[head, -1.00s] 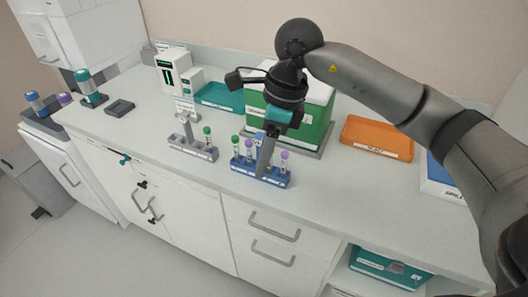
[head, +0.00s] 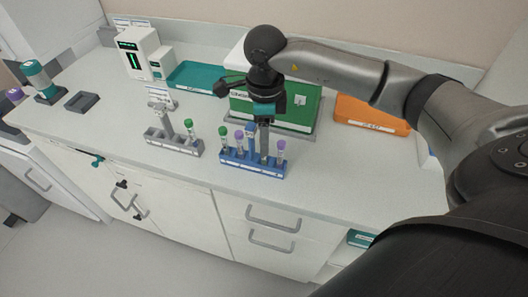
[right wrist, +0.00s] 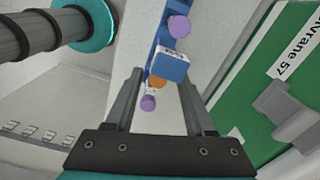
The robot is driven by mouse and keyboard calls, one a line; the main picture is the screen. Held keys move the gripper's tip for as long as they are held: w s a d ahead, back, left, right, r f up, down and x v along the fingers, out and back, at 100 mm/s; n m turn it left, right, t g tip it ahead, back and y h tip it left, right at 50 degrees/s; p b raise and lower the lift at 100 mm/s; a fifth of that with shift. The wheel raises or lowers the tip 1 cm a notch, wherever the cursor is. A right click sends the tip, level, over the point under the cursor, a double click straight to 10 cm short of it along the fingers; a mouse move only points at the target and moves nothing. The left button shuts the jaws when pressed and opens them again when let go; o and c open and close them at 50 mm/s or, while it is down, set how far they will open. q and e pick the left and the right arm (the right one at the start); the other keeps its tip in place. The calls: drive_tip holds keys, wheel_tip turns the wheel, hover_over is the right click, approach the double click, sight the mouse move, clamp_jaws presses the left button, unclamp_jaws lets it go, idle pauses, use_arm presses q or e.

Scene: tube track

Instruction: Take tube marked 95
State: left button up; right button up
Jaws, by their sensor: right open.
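A blue rack (head: 240,165) stands near the counter's front edge with several capped tubes. A green-capped tube (head: 223,132) is at its left, a purple-capped tube (head: 239,137) beside it, and another purple-capped tube (head: 281,146) at its right end. I cannot read the number 95 on any tube. My right gripper (head: 263,155) points down over the rack, open. In the right wrist view its fingers (right wrist: 162,88) are apart, with a purple cap (right wrist: 148,102), an orange thing and a blue labelled block (right wrist: 169,65) between or just beyond them. My left gripper is not in view.
A grey rack (head: 172,144) with a green-capped tube (head: 189,125) stands left of the blue rack. Behind are a green box (head: 297,112), a teal tray (head: 195,76) and an orange tray (head: 370,116). The counter in front of the racks is clear.

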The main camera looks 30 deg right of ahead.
wheel_tip(320, 180, down, 5)
drive_tip(key=shift+s+a+f, duration=0.1)
clamp_jaws()
idle(0.6)
